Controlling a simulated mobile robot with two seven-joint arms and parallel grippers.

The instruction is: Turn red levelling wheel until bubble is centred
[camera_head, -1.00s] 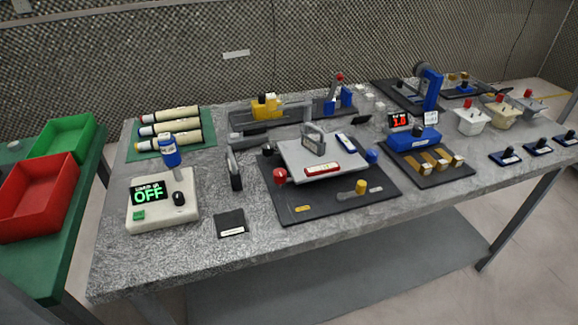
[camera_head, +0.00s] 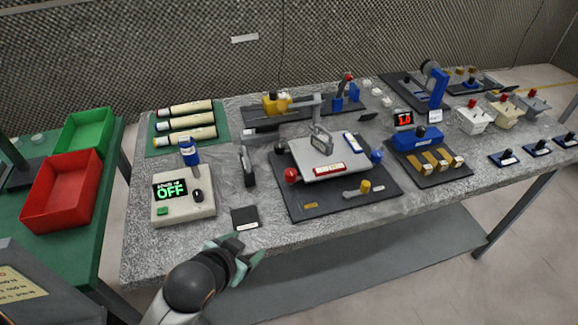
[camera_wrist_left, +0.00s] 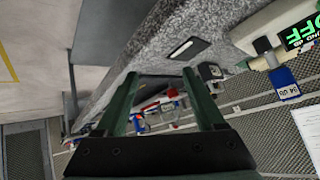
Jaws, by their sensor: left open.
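The red levelling wheel (camera_head: 291,175) is a small red knob at the left front of a grey levelling plate (camera_head: 336,168) on a dark base (camera_head: 312,208). A blue knob (camera_head: 376,156) sits at the plate's right and a black knob at its back left. A red-framed label or vial (camera_head: 329,168) lies on the plate's front; a bubble is too small to make out. My left gripper (camera_head: 250,260) is open and empty at the table's front edge, left of and nearer than the wheel, touching nothing. In the left wrist view the open fingers (camera_wrist_left: 162,95) show the levelling set between them, far off. My right gripper is not in view.
A white box with an OFF display (camera_head: 183,209) stands at the left, with a black pad (camera_head: 244,217) beside it. A dark upright holder (camera_head: 248,166) stands left of the wheel. Red (camera_head: 62,190) and green bins are on a side table.

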